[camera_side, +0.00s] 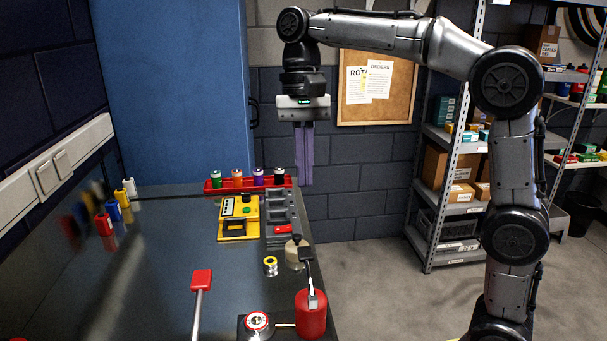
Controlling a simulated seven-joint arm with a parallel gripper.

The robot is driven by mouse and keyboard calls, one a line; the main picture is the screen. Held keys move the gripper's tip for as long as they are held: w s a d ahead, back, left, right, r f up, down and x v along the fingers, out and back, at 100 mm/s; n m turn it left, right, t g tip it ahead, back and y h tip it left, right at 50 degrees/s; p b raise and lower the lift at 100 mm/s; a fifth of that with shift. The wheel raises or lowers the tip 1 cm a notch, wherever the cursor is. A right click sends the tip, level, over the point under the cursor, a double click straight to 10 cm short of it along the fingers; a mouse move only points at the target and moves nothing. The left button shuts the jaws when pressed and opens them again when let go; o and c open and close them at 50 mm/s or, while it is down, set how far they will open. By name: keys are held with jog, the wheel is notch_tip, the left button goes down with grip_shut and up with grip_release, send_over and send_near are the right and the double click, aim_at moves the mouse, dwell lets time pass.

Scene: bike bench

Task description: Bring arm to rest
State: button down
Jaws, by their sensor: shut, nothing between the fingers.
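My gripper (304,182) is shut and empty. Its long purple-grey fingers point straight down, high at the back of the bench's right edge. The fingertips look level with or just above the row of small jars behind the bench items, and touch nothing that I can make out. My arm arches from the right side of the picture up and over to the left. The dark bench (160,262) lies below and to the left of my gripper.
A red rack (208,186) holds several coloured jars. A yellow device (238,218), a grey tray (273,206), a red canister (310,318), a red-headed tool (201,280) and several small cans stand on the bench. Shelves (440,200) stand at the right. Floor right of the bench is clear.

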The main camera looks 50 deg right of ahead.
jog(key=s+d+r+n+t, duration=0.1)
jog(key=s+d+t, duration=0.15)
jog(key=s, duration=0.95)
jog(key=s+d+f+n+t, duration=0.1)
jog(key=s+f+n+t, duration=0.1)
jog(key=f, duration=0.4)
jog(key=s+d+f+n+t+h, duration=0.1)
jog(key=s+f+n+t, duration=0.1)
jog(key=s+f+n, duration=0.2)
notch_tip(320, 180, down, 3)
jog(key=shift+d+r+n+t+h, duration=0.15)
jog(key=shift+n+t+h, duration=0.2)
jog(key=shift+n, duration=0.65)
